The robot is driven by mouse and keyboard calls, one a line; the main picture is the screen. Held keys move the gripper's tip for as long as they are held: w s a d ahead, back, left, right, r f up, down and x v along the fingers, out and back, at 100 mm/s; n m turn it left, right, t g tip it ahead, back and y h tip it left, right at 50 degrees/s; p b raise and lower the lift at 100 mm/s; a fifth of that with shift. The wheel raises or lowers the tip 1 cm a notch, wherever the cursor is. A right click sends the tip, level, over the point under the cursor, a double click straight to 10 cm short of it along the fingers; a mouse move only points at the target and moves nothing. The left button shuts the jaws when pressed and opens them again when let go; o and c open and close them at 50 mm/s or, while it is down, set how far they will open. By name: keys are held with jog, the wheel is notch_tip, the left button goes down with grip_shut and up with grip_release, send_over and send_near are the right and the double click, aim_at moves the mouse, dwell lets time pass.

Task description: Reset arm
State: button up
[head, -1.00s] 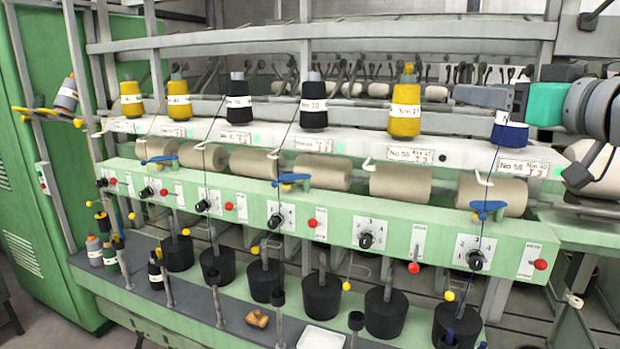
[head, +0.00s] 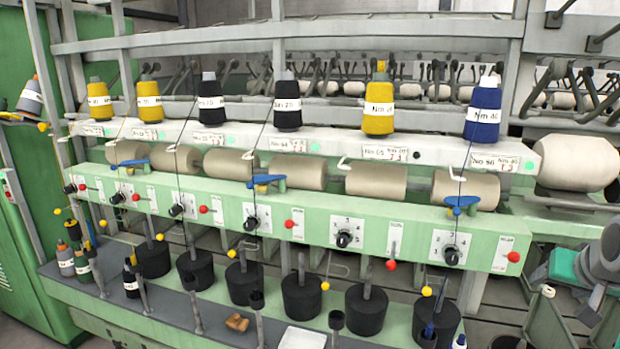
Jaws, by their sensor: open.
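Part of my arm, grey with a teal section (head: 563,266), shows low at the right edge in the head view. I cannot make out my gripper's fingers there. The blue yarn cone (head: 483,112) stands upright at the right end of the white shelf (head: 428,151), with nothing of my arm touching it. Its white label and top are in full view.
Yellow (head: 379,105) and black (head: 287,108) cones stand along the same shelf. Beige rollers (head: 376,184) and a green knob panel (head: 330,215) lie below. Black weights (head: 366,310) and a small white tray (head: 302,338) stand in front. A large pale spool (head: 577,163) is at right.

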jog(key=s+a+f+g+y, duration=0.1)
jog(key=s+a+f+g, duration=0.25)
jog(key=a+f, duration=0.65)
jog(key=s+a+f+g+y, duration=0.2)
jog(key=s+a+f, duration=0.3)
jog(key=a+f, duration=0.45)
jog(key=w+a+r+n+t+y, duration=0.1)
jog(key=a+n, duration=0.5)
jog(key=a, duration=0.9)
jog(key=shift+w+a+r+n+t, duration=0.35)
jog(key=shift+w+r+t, duration=0.1)
jog(key=shift+w+r, duration=0.25)
